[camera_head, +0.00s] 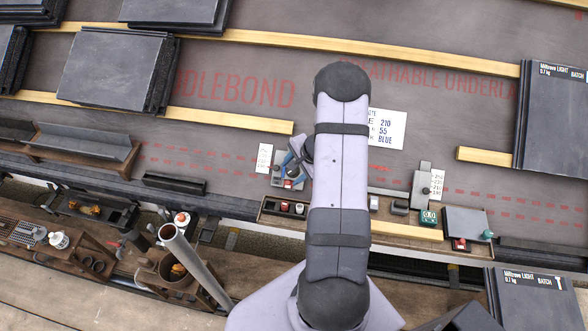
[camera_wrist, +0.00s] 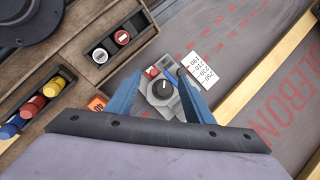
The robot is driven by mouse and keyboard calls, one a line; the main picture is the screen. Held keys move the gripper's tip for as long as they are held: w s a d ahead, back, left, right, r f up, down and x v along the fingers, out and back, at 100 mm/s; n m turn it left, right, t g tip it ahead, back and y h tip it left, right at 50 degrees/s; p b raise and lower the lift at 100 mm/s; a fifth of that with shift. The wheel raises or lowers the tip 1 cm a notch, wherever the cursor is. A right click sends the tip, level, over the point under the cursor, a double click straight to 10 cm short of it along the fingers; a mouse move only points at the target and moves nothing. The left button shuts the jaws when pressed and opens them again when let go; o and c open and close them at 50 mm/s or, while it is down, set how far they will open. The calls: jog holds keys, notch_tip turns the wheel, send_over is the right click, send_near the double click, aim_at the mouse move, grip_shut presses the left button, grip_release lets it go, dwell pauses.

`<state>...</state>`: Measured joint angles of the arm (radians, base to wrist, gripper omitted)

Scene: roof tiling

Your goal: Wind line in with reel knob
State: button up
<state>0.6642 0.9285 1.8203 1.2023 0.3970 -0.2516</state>
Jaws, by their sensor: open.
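In the wrist view a dark round knob (camera_wrist: 161,88) with a white pointer mark sits on a small grey box (camera_wrist: 155,104). My gripper (camera_wrist: 160,75) is open, with one blue finger to the left of this knob and the other to its right. I see gaps beside the knob, and the fingers hold nothing. I cannot tell whether this is the reel knob. A large dark disc (camera_wrist: 32,22) with a raised round centre is cut off at the upper left. In the head view my gripper (camera_head: 295,160) is over the grey box, and my arm hides part of this area. No line is clearly visible.
A white number card (camera_wrist: 206,66) lies beside the box. A holder with red and white buttons (camera_wrist: 122,38) is close by; red, yellow and blue cylinders (camera_wrist: 32,106) stand left. Wooden battens (camera_head: 230,119) and slate stacks (camera_head: 115,70) are on the roof. Open underlay (camera_head: 240,60) lies beyond.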

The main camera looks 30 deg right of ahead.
jog(key=d, duration=0.1)
jog(key=w+d+h, duration=0.1)
jog(key=d, duration=0.1)
jog(key=shift+w+d+r+t+h, duration=0.1)
jog(key=shift+d+r+t+h, duration=0.1)
jog(key=shift+d+t+h, duration=0.1)
jog(key=shift+f, duration=0.1)
jog(key=shift+p+x, duration=0.45)
jog(key=shift+x, duration=3.1)
jog(key=shift+c, duration=0.6)
jog(key=c, duration=0.9)
